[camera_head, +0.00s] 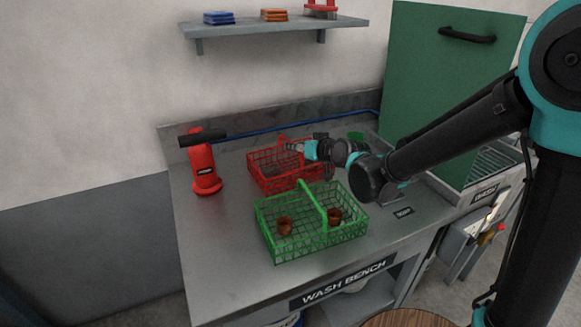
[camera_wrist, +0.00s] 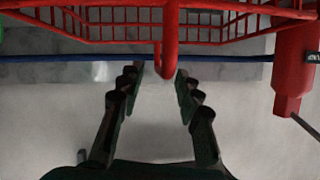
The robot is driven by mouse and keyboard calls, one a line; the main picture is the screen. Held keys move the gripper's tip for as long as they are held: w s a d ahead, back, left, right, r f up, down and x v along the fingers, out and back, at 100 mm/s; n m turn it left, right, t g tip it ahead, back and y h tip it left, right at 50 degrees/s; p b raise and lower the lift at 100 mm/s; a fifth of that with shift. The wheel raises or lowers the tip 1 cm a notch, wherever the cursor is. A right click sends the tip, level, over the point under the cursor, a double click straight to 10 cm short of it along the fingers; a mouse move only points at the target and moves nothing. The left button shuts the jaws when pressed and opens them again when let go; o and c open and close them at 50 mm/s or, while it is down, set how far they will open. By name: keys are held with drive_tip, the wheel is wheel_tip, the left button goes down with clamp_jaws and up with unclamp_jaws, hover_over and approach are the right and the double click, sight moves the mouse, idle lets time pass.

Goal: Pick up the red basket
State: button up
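The red basket (camera_head: 268,173) stands on the grey bench behind the green basket, its handle raised. In the wrist view the red basket (camera_wrist: 100,28) fills the top, and its handle (camera_wrist: 169,40) reaches down to between my fingertips. My gripper (camera_head: 300,147) is at the basket's handle, above its right part. In the wrist view my gripper (camera_wrist: 158,76) has its two dark fingers spread apart, one on each side of the handle's end. I cannot tell whether either finger touches the handle.
A green basket (camera_head: 268,222) holding small copper coils (camera_head: 285,225) stands in front. A red tool (camera_head: 204,168) with a black bar stands at the left. A blue pipe (camera_head: 270,128) runs along the wall. A green panel (camera_head: 430,80) rises at the right. The bench's front left is clear.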

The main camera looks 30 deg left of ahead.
drive_tip(key=shift+x, duration=1.75)
drive_tip(key=shift+s, duration=0.1)
clamp_jaws()
